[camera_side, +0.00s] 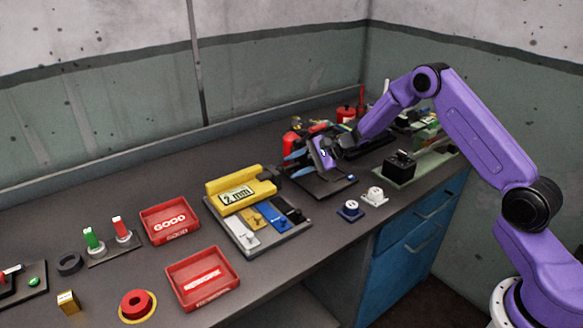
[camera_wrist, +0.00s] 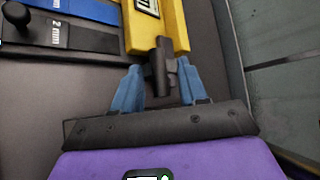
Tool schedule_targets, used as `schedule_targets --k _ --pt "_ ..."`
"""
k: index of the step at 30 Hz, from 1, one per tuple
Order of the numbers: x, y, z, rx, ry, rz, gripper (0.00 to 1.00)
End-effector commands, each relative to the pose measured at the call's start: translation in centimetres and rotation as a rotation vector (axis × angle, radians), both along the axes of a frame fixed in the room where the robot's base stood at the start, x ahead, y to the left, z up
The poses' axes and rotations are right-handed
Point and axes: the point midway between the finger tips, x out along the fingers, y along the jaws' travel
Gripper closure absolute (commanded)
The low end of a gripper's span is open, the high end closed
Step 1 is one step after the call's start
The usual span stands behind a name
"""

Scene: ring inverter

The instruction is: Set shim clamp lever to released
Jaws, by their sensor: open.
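A yellow clamp block (camera_side: 240,188) with a display reading 2 mm lies on a grey tray. It also shows at the top of the wrist view (camera_wrist: 178,30). A black lever-like part (camera_wrist: 159,62) sticks out from its end, and I take it as the clamp lever. My gripper (camera_wrist: 160,80) is open, with one blue finger on each side of the black part. I cannot tell whether either finger touches it. In the side view my gripper (camera_side: 287,166) is at the right end of the yellow block, low over the bench.
The grey tray (camera_side: 262,250) holds white, blue and black shim strips in front of the block. Red GOOD (camera_side: 170,220) and REWORK (camera_side: 203,278) bins stand left. Blue (camera_side: 350,210) and white (camera_side: 375,196) small parts lie right. Clutter stands behind my gripper.

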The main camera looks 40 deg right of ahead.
Motion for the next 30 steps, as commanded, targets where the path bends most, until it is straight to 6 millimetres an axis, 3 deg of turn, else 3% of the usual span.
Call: schedule_targets --k 18,30 --pt "-6.7 -9.0 6.0 0.000 -0.003 -0.002 0.57" --pt "-8.4 -11.2 7.4 0.000 -0.001 0.001 0.57"
